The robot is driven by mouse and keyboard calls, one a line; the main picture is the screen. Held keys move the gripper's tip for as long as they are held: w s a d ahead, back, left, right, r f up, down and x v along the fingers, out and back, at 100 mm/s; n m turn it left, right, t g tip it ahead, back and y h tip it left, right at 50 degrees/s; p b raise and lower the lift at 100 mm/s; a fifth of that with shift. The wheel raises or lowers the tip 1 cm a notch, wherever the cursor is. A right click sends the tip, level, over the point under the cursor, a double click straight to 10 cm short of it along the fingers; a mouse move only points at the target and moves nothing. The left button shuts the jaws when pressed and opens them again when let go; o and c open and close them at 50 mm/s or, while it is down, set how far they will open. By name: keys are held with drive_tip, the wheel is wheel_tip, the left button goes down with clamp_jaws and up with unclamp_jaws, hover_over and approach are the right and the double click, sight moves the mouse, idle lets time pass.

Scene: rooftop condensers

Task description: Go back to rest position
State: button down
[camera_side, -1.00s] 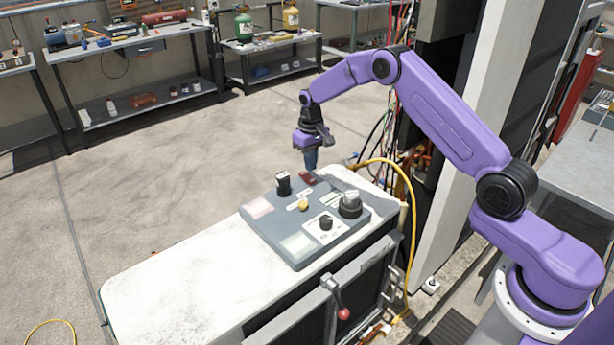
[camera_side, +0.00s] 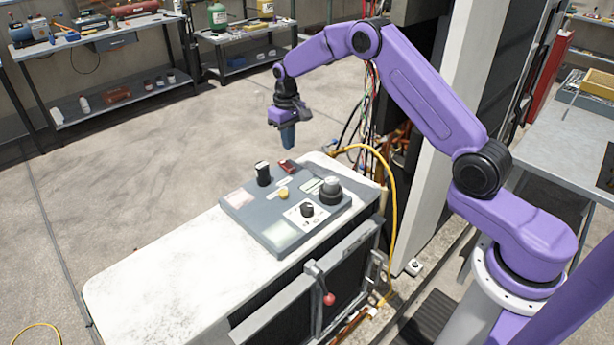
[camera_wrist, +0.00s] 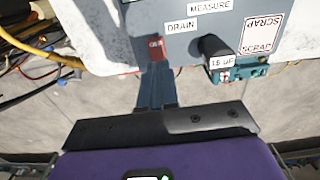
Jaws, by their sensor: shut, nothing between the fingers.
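My gripper (camera_side: 288,136) is shut and empty, with its blue fingers pointing down. In the side view it hangs in the air above and behind the far edge of the grey control panel (camera_side: 243,213). In the wrist view its fingers (camera_wrist: 157,88) reach toward the panel's edge, near a small red part (camera_wrist: 156,47), and do not visibly hold anything. The red part also shows in the side view (camera_side: 287,167), below the gripper and apart from it.
The panel carries a black upright part (camera_side: 263,174), a yellow button (camera_side: 284,193) and knobs (camera_side: 330,190). It lies on a white-topped cabinet (camera_side: 150,280). A yellow hose (camera_side: 394,215) loops at the right. Open floor lies left of my gripper.

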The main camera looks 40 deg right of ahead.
drive_tip(key=s+a+r+n, duration=0.3)
drive_tip(key=s+a+r, duration=0.35)
drive_tip(key=s, duration=0.35)
drive_tip(key=s+a+r+n, duration=0.3)
drive_tip(key=s+a+r, duration=0.3)
drive_tip(key=s, duration=0.5)
drive_tip(key=s+d+n, duration=0.2)
drive_tip(key=s+n, duration=0.1)
drive_tip(key=s, duration=0.9)
drive_tip(key=s+d+n, duration=0.3)
drive_tip(key=s, duration=0.9)
drive_tip(key=shift+s+d+f, duration=0.2)
drive_tip(key=shift+s, duration=0.2)
